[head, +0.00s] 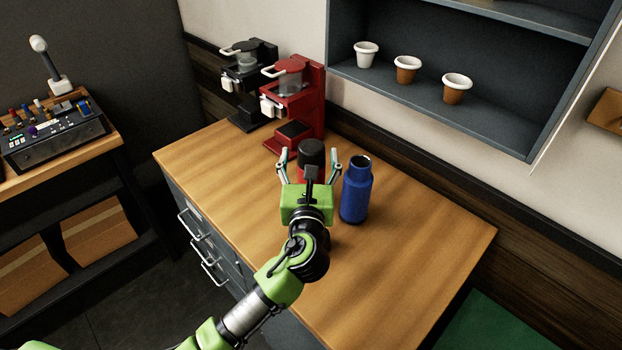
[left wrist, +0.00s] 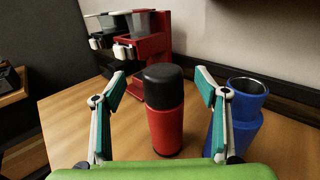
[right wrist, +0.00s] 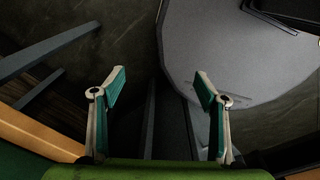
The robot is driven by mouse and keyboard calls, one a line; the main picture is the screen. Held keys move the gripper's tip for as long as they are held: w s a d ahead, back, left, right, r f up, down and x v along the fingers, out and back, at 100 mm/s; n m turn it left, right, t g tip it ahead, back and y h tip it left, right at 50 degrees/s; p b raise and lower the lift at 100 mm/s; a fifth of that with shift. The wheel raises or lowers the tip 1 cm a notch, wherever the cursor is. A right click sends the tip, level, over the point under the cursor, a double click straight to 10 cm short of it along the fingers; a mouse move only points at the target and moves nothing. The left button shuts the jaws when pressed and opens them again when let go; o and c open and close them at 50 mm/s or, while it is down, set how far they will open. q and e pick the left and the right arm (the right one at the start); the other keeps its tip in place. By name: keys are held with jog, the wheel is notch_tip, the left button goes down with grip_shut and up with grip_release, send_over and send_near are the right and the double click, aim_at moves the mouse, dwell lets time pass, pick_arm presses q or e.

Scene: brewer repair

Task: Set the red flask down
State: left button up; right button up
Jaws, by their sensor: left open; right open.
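The red flask (left wrist: 166,122) with its black lid stands upright on the wooden counter (head: 430,230). In the head view its black lid (head: 311,152) shows just beyond my left gripper, and most of its red body is hidden. My left gripper (head: 309,160) is open, with one finger on each side of the flask. In the left wrist view (left wrist: 160,85) gaps show between the fingers and the flask. My right gripper (right wrist: 160,82) is open and empty, away from the counter, with floor and dark structure behind it.
A blue flask (head: 356,190) with an open top stands close to the right finger of my left gripper. A red brewer (head: 305,100) and a black brewer (head: 245,85) stand at the back. Several cups sit on the shelf (head: 430,98). The counter's right part is clear.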

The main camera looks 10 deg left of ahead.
aim_at(311, 145)
pick_arm(q)
jog(key=shift+w+r+p, duration=0.2)
jog(key=shift+w+p, duration=0.2)
jog(key=shift+w, duration=0.35)
jog(key=w, duration=0.3)
jog(key=shift+w+a+f+p, duration=0.2)
jog(key=shift+a+f+p, duration=0.1)
jog(key=shift+p, duration=0.05)
jog(key=shift+s, duration=0.1)
jog(key=shift+c, duration=1.1)
jog(key=c, duration=1.2)
jog(key=shift+r, duration=0.15)
grip_shut()
pick_arm(e)
jog(key=shift+w+a+r+t, duration=0.15)
jog(key=shift+w+r, duration=0.25)
jog(key=shift+w, duration=0.2)
jog(key=shift+w+r+t, duration=0.15)
jog(key=shift+w+r, duration=0.25)
jog(key=shift+w, duration=0.15)
pick_arm(q)
jog(key=shift+r, duration=0.1)
